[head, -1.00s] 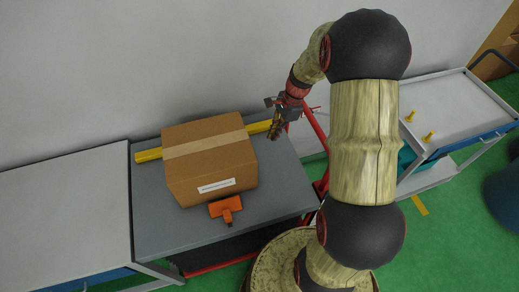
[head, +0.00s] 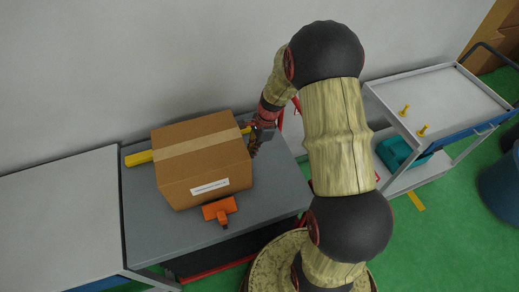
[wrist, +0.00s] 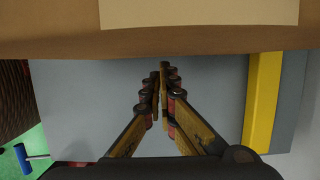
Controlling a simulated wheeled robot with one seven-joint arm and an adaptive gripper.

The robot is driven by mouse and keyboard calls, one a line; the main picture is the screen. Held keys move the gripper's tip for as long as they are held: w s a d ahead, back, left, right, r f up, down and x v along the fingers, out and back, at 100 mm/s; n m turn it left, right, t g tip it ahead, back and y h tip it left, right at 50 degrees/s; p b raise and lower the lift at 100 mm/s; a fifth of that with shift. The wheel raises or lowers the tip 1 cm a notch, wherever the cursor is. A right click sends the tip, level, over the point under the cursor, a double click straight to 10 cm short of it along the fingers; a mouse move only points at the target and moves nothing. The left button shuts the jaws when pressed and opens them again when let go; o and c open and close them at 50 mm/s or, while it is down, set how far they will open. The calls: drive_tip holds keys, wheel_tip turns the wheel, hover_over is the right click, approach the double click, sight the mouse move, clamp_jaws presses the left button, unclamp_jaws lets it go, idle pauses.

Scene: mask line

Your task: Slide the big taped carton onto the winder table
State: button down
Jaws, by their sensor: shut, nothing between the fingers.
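The big brown carton (head: 205,178), with a pale tape strip across its top, stands upright on a grey table (head: 150,228). In the wrist view its side (wrist: 70,40) fills the top. My gripper (head: 254,150) is beside the carton's right side, fingers pointing at it. In the wrist view the gripper (wrist: 161,70) is shut and empty, its tips very close to the carton; I cannot tell whether they touch. A white-topped table (head: 60,215) adjoins the grey table on the left; I cannot tell which is the winder table.
A yellow bar (head: 139,158) lies behind the carton and shows right of my fingers in the wrist view (wrist: 262,100). An orange tool (head: 220,209) lies in front of the carton. A cart (head: 435,90) with small yellow pieces stands at right. The wall is close behind.

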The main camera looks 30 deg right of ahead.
sight(202, 146)
drive_tip(key=shift+a, duration=0.3)
drive_tip(key=shift+w, duration=0.1)
drive_tip(key=w+a+p, duration=0.1)
drive_tip(key=a+p, duration=0.2)
drive_tip(key=a, duration=0.5)
drive_tip(key=w+a+p, duration=0.2)
drive_tip(key=a, duration=0.6)
drive_tip(key=w+a+p, duration=0.1)
drive_tip(key=a+p, duration=0.2)
drive_tip(key=a, duration=0.5)
drive_tip(key=shift+w+p, duration=0.35)
drive_tip(key=shift+w, duration=0.05)
drive_tip(key=shift+d, duration=0.6)
drive_tip(key=d, duration=0.3)
drive_tip(key=shift+s+d, duration=0.1)
drive_tip(key=shift+s, duration=0.25)
drive_tip(key=p+v, duration=0.1)
drive_tip(key=v, duration=0.9)
drive_tip(key=shift+s+a+p, duration=0.1)
drive_tip(key=shift+a+p, duration=0.1)
drive_tip(key=shift+p, duration=0.2)
